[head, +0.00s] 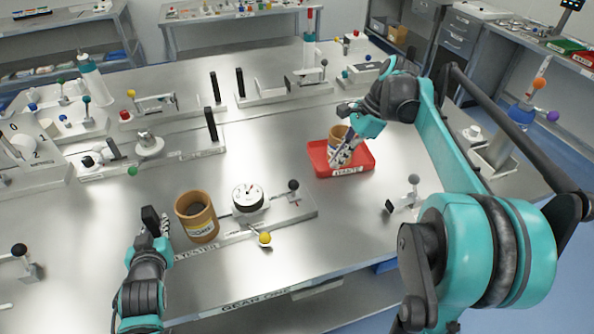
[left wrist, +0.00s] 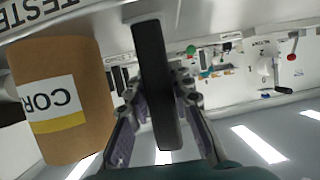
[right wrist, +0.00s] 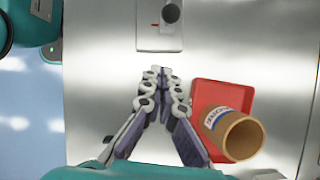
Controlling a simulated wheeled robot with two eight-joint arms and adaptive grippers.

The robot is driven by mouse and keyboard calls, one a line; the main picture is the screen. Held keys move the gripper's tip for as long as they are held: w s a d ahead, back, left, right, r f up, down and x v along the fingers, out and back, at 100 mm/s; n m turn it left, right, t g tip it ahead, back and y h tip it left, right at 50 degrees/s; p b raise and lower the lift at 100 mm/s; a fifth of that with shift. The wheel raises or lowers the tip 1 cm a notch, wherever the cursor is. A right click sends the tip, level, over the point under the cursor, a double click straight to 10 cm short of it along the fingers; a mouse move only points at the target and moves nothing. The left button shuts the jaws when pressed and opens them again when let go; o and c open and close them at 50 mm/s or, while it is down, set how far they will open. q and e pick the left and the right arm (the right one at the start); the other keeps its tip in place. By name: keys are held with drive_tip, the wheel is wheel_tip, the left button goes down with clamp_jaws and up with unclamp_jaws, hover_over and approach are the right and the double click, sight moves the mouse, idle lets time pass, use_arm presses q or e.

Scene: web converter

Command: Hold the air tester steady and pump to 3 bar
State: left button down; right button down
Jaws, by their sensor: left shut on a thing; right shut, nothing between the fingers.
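The air tester is a long grey plate (head: 307,208) at the front middle of the bench. It carries a round white dial (head: 248,197), a black-knobbed lever (head: 293,186) at its right end and a yellow knob (head: 265,239) at the front. The dial reading is too small to tell. My left gripper (head: 158,225) is shut on an upright black handle (left wrist: 157,85) at the tester's left end. My right gripper (head: 342,154) is shut and empty, above the bench by the red tray. In the right wrist view the black knob (right wrist: 172,13) lies ahead of its fingertips (right wrist: 162,75).
A brown cardboard core (head: 197,218) stands between my left gripper and the dial. A red tray (head: 360,166) holding another core (right wrist: 230,135) is beside my right gripper. Other fixtures with black posts (head: 211,124) stand behind. Bare bench lies right of the tester.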

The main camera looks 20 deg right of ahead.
sight(294, 189)
use_arm(q)
drive_tip(key=shift+s+f, duration=0.1)
drive_tip(key=shift+f, duration=0.1)
use_arm(e)
drive_tip(key=x, duration=0.7)
drive_tip(key=shift+w+f, duration=0.1)
drive_tip(key=shift+f, duration=0.25)
drive_tip(key=a, duration=0.3)
drive_tip(key=shift+w+a+r, duration=0.1)
drive_tip(key=shift+w, duration=0.1)
drive_tip(key=shift+a+r, duration=0.1)
drive_tip(key=shift+a, duration=0.3)
